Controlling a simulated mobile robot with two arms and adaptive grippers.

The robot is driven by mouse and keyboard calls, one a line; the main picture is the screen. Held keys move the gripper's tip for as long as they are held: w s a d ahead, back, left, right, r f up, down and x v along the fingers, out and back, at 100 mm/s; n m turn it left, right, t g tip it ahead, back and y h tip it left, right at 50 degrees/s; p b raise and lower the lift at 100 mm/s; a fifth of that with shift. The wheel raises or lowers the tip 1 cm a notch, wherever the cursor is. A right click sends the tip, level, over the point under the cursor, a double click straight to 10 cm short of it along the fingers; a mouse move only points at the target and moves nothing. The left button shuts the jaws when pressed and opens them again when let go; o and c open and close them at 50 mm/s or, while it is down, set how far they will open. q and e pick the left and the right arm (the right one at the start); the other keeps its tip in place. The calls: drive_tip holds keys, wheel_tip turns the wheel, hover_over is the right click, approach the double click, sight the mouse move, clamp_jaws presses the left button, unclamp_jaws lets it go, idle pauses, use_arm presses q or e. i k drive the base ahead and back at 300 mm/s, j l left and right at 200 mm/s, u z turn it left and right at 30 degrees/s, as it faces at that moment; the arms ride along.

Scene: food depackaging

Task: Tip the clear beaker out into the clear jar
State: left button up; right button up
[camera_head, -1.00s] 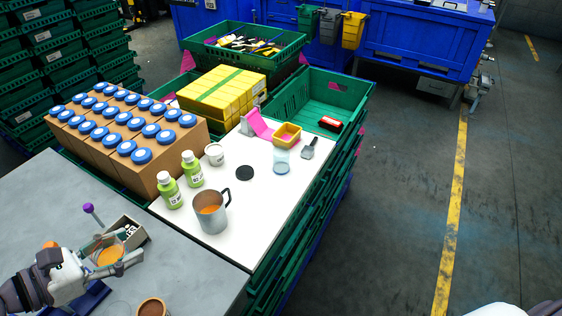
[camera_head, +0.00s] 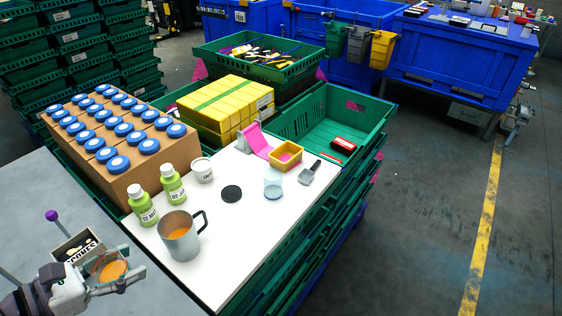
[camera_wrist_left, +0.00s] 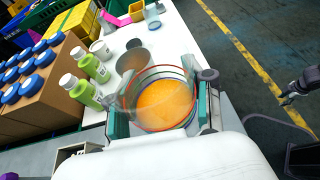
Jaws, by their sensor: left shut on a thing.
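The clear beaker (camera_head: 111,269) holds orange contents and is at the lower left of the head view. My left gripper (camera_head: 122,266) is shut around it, above the grey table beside the white board. In the left wrist view the beaker (camera_wrist_left: 165,105) fills the middle, between the two fingers, its orange contents inside. The clear jar (camera_head: 273,186) stands upright on the white board, well up and right of the beaker. It looks empty with a bluish base, and also shows at the top of the wrist view (camera_wrist_left: 152,20). A dark gripper, seemingly my right one (camera_wrist_left: 290,92), shows at the wrist view's right edge, apart from everything.
A metal jug (camera_head: 180,240) with orange contents stands between beaker and jar. Two green bottles (camera_head: 143,208), a white tub (camera_head: 202,170), a black disc (camera_head: 231,193), a yellow tray (camera_head: 286,156) and a grey scoop (camera_head: 309,174) share the board (camera_head: 232,250).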

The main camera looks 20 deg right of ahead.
sight(272, 177)
drive_tip(key=i+l+u, duration=0.2)
drive_tip(key=l+u, duration=0.2)
drive_tip(key=l, duration=1)
drive_tip(key=l+u, duration=0.35)
drive_tip(key=l, duration=1)
